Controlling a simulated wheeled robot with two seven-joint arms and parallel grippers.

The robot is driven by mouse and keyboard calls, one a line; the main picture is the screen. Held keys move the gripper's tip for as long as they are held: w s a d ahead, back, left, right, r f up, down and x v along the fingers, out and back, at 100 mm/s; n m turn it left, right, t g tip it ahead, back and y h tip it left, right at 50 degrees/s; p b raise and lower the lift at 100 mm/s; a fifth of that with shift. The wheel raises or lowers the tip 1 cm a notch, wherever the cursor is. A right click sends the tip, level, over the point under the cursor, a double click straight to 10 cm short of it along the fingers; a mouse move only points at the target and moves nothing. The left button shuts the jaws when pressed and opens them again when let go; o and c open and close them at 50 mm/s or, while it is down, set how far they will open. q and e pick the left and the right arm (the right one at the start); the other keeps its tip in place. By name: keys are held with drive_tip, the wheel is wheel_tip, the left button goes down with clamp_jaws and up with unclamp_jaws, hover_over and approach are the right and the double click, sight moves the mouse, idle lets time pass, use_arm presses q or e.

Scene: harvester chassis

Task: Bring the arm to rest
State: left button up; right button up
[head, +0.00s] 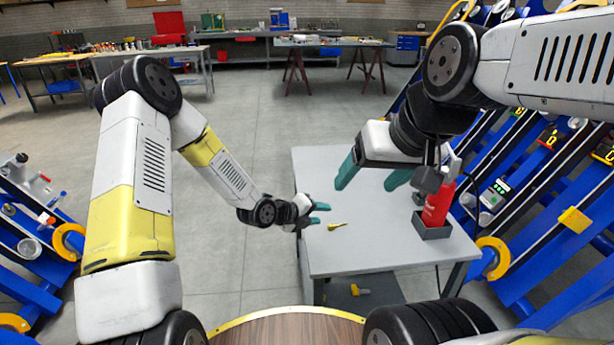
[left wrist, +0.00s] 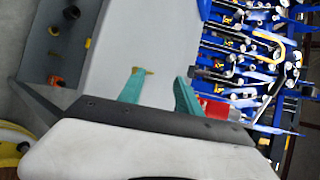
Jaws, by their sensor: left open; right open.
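My left gripper (head: 318,213) is open and empty at the left edge of the grey table (head: 400,255), its teal fingers pointing right. In the left wrist view its two fingers (left wrist: 160,92) are spread apart over the tabletop. A small yellow tool (head: 336,226) lies on the table just right of the left fingertips; its end also shows by one finger in the left wrist view (left wrist: 148,71). My right gripper (head: 369,182) is open and empty above the table's back part, its teal fingers pointing down and left.
Another yellow item (head: 359,290) lies below the tabletop. Blue racks (head: 545,210) flank the table on the right.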

use_arm(q)
drive_tip(key=s+a+r+n+y, duration=0.4)
drive_tip(key=a+r+n, duration=0.45)
drive_tip(key=r, duration=0.25)
drive_tip(key=s+a+r+n+y, duration=0.3)
drive_tip(key=a+r+n, duration=0.5)
drive_tip(key=a+r, duration=0.2)
drive_tip(key=s+a+r+n, duration=0.2)
drive_tip(key=s+r+n, duration=0.2)
drive_tip(key=s+n, duration=0.3)
drive_tip(key=s+a+r+n+g, duration=0.1)
drive_tip(key=s+a+r+n, duration=0.2)
drive_tip(key=s, duration=1)
wheel_tip(320, 180, up, 2)
drive_tip(key=n, duration=0.5)
drive_tip(key=shift+s+a, duration=0.15)
drive_tip(key=shift+s, duration=0.25)
drive_tip(key=shift+c, duration=0.4)
